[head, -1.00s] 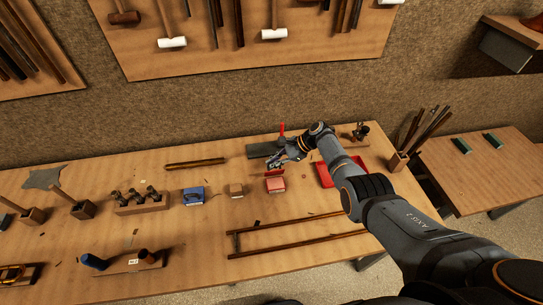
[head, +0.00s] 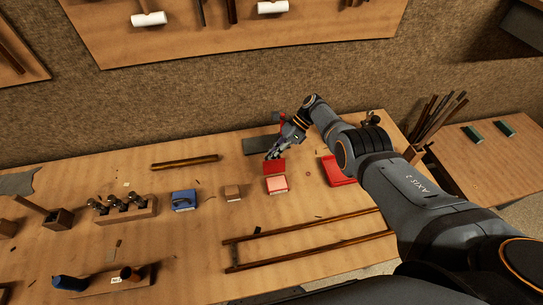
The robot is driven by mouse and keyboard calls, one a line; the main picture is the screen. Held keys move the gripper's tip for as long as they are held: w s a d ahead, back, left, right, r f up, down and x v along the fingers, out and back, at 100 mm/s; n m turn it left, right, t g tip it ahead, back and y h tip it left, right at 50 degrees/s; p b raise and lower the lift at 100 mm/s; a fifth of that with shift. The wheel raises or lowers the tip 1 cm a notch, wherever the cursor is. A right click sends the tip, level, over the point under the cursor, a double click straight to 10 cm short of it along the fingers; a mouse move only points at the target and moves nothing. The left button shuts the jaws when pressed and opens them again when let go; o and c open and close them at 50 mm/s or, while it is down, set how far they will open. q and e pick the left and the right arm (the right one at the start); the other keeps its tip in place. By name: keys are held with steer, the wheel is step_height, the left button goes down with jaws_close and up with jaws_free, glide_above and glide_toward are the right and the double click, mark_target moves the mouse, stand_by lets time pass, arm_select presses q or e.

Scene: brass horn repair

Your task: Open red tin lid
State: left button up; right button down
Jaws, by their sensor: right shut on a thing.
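The red tin (head: 277,185) stands on the workbench, right of centre, with its pale pink inside showing. Its red lid (head: 274,167) is tilted up at the tin's back edge. My right gripper (head: 272,154) reaches in from the right, just behind the tin, and is shut on the lid at its upper edge. The fingertips are small and partly hidden by the lid. My left gripper is not in view.
A red tray (head: 340,170) lies right of the tin, under my right arm. A small wooden block (head: 232,192) and a blue box (head: 184,200) stand to the left. A wooden frame (head: 300,242) lies in front. A dark plate (head: 258,145) lies behind.

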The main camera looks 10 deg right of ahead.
steer(key=shift+s, duration=0.1)
steer(key=c, duration=1.7)
jaws_free()
steer(key=shift+r, duration=0.2)
steer(key=shift+r, duration=0.95)
step_height(320, 180, up, 8)
steer(key=shift+f, duration=0.15)
steer(key=shift+c, duration=0.3)
